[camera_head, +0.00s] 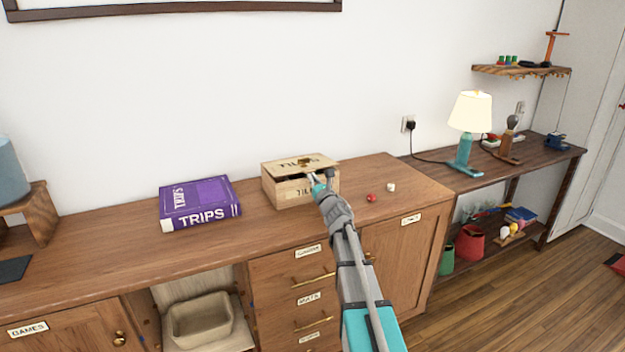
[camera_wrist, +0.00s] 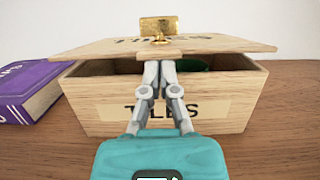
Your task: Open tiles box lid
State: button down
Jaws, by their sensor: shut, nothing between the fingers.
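The tiles box (camera_head: 292,193) is a light wooden box with a TILES label, standing on the wooden cabinet top. Its lid (camera_head: 298,163) is raised a little at the front, leaving a dark gap. Something dark green (camera_wrist: 195,65) shows in the gap. My gripper (camera_head: 322,180) is at the box front; in the wrist view its shut fingertips (camera_wrist: 160,50) are at the lid's front edge, below the clasp. Whether they touch the lid is unclear.
A purple TRIPS book (camera_head: 200,203) lies left of the box, with free top between them. A small red object (camera_head: 371,198) and a small white one (camera_head: 391,187) lie to the right. A lamp (camera_head: 467,130) stands farther right. The wall is close behind.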

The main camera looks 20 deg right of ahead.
jog(key=w+r+p, duration=0.1)
jog(key=r+p, duration=0.2)
jog(key=w+r+p, duration=0.1)
jog(key=r+p, duration=0.2)
jog(key=r, duration=0.1)
jog(key=w+r+p, duration=0.1)
jog(key=r+p, duration=0.2)
jog(key=shift+w+a+r+p, duration=0.1)
jog(key=shift+w+r+p, duration=0.1)
jog(key=shift+p, duration=0.15)
jog(key=w+r+p, duration=0.6)
jog(key=shift+w+a, duration=0.25)
jog(key=shift+w, duration=0.1)
jog(key=shift+s+f, duration=0.1)
dwell(0.5)
